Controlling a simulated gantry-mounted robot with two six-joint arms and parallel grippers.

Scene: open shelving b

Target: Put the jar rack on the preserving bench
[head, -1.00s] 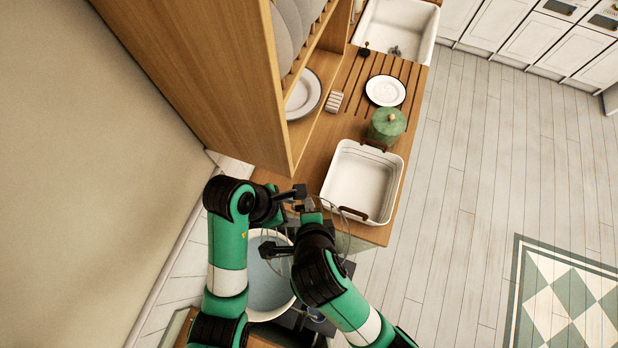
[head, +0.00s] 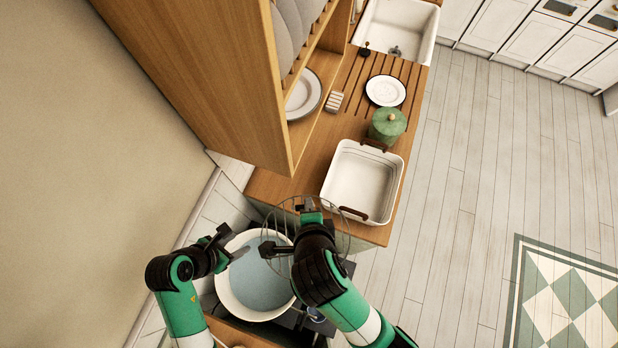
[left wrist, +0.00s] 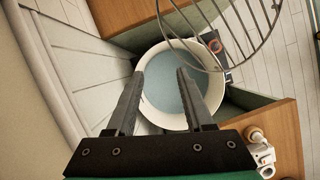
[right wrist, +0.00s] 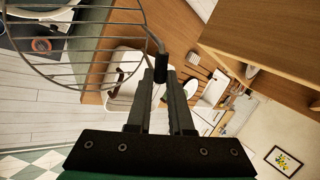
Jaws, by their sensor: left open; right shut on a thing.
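The jar rack (head: 341,215) is a round wire grid, held up in the air above the worktop's near end and partly over a large white pot. My right gripper (head: 268,248) is shut on its handle; the grid also shows in the right wrist view (right wrist: 75,82), to the left of the fingers. My left gripper (head: 232,243) is open and empty over the pot's left side, apart from the rack. In the left wrist view the rack (left wrist: 222,52) is beyond its fingers. The wooden worktop (head: 311,165) may be the preserving bench; I cannot tell.
The white pot (head: 228,285) holds pale blue liquid. A white rectangular tub (head: 327,190) stands on the worktop, with a green lidded pot (head: 387,124) and a plate (head: 385,91) behind it. A tall wooden shelf unit (head: 220,80) rises at the left.

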